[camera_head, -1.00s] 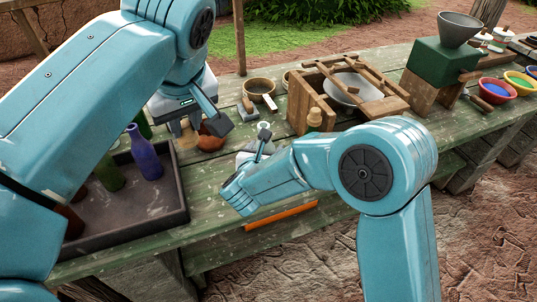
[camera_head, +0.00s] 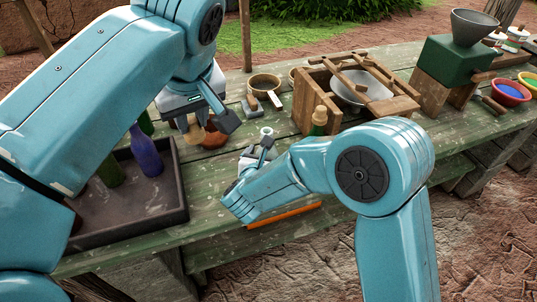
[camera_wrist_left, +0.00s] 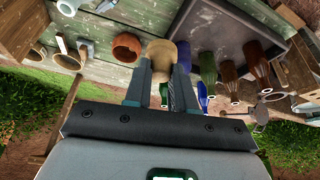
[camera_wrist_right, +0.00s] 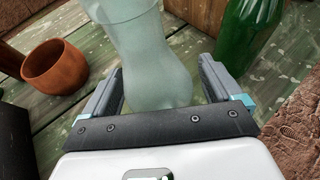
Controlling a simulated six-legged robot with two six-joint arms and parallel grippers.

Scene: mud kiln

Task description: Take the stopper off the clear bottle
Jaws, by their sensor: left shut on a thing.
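The clear bottle (camera_wrist_right: 150,60) stands between the fingers of my right gripper (camera_wrist_right: 165,90) in the right wrist view. Those fingers are apart, with a gap at least on the right side. In the head view the pale top of the clear bottle (camera_head: 266,132) shows beside my right arm, with no stopper visible on it. My left gripper (camera_wrist_left: 162,88) is shut on a tan stopper (camera_wrist_left: 160,52). In the head view my left gripper (camera_head: 196,122) is to the left of the clear bottle and apart from it. The right fingertips are mostly hidden there.
A corked green bottle (camera_head: 318,128) stands near the wooden frame (camera_head: 306,98). A round brown pot (camera_wrist_right: 54,66) is left of the clear bottle. A dark tray (camera_head: 120,229) holds coloured bottles. An orange strip (camera_head: 285,214) lies at the table's front edge.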

